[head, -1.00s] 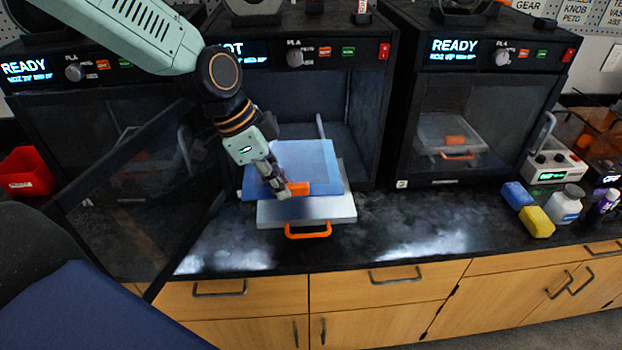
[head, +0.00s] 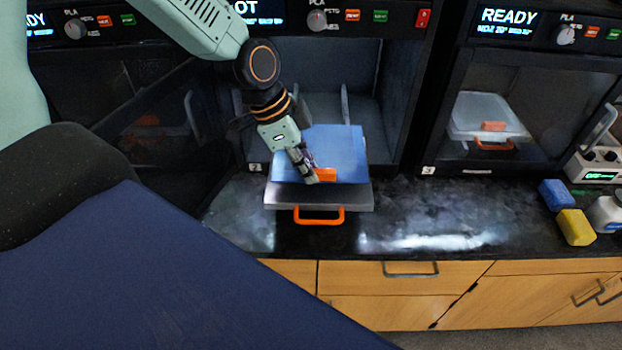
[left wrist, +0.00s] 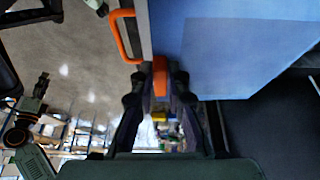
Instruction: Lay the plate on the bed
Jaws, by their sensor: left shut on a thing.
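The plate (head: 345,150) is a flat blue sheet with an orange tab (head: 326,175) at its front edge. My left gripper (head: 313,178) is shut on this tab, which shows between the fingers in the left wrist view (left wrist: 159,75). The plate lies roughly level over the grey bed (head: 283,195), at the mouth of the open middle printer. The bed's front edge and orange handle (head: 319,217) stick out in front. The plate hides the rest of the bed, and I cannot tell whether they touch.
The middle printer (head: 390,100) has its glass door (head: 165,125) swung open to the left. A closed printer (head: 500,75) stands on the right. A blue block (head: 555,195), a yellow block (head: 575,227) and a white jar (head: 606,212) lie farther right. The dark counter (head: 450,215) between is clear.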

